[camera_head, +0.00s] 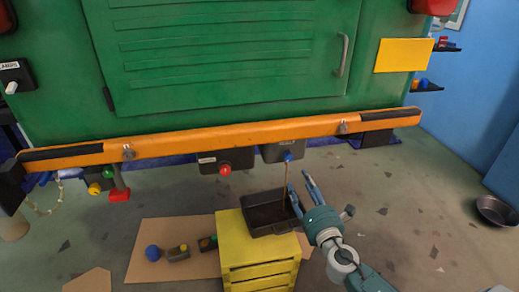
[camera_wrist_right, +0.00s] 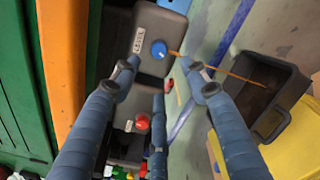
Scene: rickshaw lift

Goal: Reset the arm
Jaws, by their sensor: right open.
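My right gripper (camera_head: 298,196) is open and empty. It is beside the black tray (camera_head: 270,231), at the tray's right edge, below the rickshaw's orange bumper (camera_head: 230,141). In the right wrist view its spread fingers (camera_wrist_right: 160,78) point toward a dark grey box with a blue knob (camera_wrist_right: 159,50), with nothing between them. The blue knob also shows in the head view (camera_head: 288,156). A thin brown stream (camera_head: 284,181) runs down from that box into the tray. My left gripper is not in view.
The tray stands on a yellow crate (camera_head: 258,270). A box with a red knob (camera_head: 225,169) hangs left of the blue one. Cardboard (camera_head: 165,236) with loose parts lies on the floor at left. A metal bowl (camera_head: 497,211) sits at far right. Floor at right is mostly clear.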

